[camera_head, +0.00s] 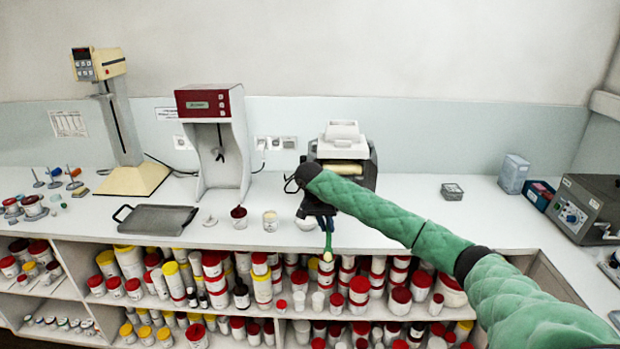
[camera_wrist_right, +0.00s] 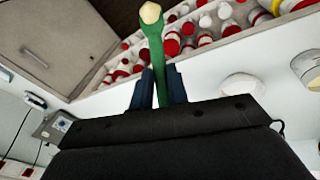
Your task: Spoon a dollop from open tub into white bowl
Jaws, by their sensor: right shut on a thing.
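My right gripper (camera_head: 325,222) is shut on a green spoon (camera_head: 328,240), which also shows in the right wrist view (camera_wrist_right: 157,62). A pale cream dollop (camera_wrist_right: 150,13) sits on the spoon's tip. In the head view the spoon hangs past the counter's front edge. The white bowl (camera_head: 306,225) stands on the counter just left of the gripper, partly hidden by it; it appears to be the round white thing in the wrist view (camera_wrist_right: 242,86). The open tub (camera_head: 270,226) with cream contents stands left of the bowl. My left gripper is out of view.
A jar with dark red contents (camera_head: 239,221) stands left of the tub. A grey tray (camera_head: 157,219) lies further left. A mixer (camera_head: 215,140) and a roller mill (camera_head: 343,150) stand behind. Shelves of lidded tubs fill the space below. The counter at right has free room.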

